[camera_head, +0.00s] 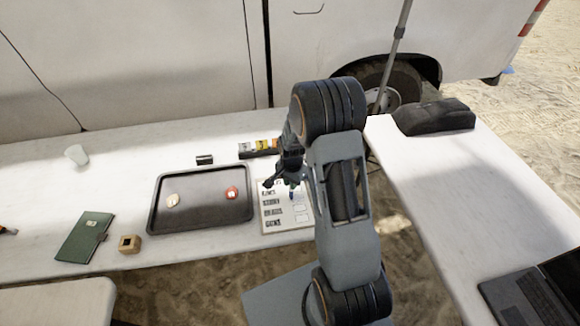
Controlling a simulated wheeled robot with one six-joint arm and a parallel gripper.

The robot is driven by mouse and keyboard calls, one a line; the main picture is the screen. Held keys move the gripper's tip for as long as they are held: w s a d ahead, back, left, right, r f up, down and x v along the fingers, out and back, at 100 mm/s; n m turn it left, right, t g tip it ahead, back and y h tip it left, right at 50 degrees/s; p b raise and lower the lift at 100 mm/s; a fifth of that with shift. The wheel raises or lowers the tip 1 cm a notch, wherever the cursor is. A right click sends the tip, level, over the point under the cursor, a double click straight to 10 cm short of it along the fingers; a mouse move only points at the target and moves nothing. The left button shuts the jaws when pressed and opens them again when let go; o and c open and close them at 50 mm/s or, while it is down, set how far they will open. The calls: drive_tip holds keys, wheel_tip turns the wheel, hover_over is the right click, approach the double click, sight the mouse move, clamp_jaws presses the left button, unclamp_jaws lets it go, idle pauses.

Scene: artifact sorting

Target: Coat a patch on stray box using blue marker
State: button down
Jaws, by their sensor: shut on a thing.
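A white sheet (268,229) with rows of dark printed labels and outlined boxes lies on the white table, right of the tray. The label words are too small to read surely, so I cannot tell which box is the stray box. My gripper (290,183) is over the upper part of the sheet, shut on the blue marker (292,195). The marker points down, its blue part showing below the fingers. I cannot tell whether its tip touches the paper. My arm hides the sheet's right edge, and no blue patch is discernible.
A dark tray (200,225) holds a tan piece (172,200) and a red piece (232,193). A rack of coloured items (258,149) and a small black block (205,160) stand behind. A green notebook (85,238), wooden cube (130,244) and white cup (77,155) are left.

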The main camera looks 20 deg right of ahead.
wheel_tip(320, 180, up, 3)
drive_tip(key=shift+f, duration=0.2)
drive_tip(key=shift+s+d+r+p, duration=0.1)
drive_tip(key=shift+r+p, duration=0.2)
drive_tip(key=shift+p, duration=0.2)
drive_tip(key=shift+r+p, duration=1.55)
drive_tip(key=shift+r, duration=0.85)
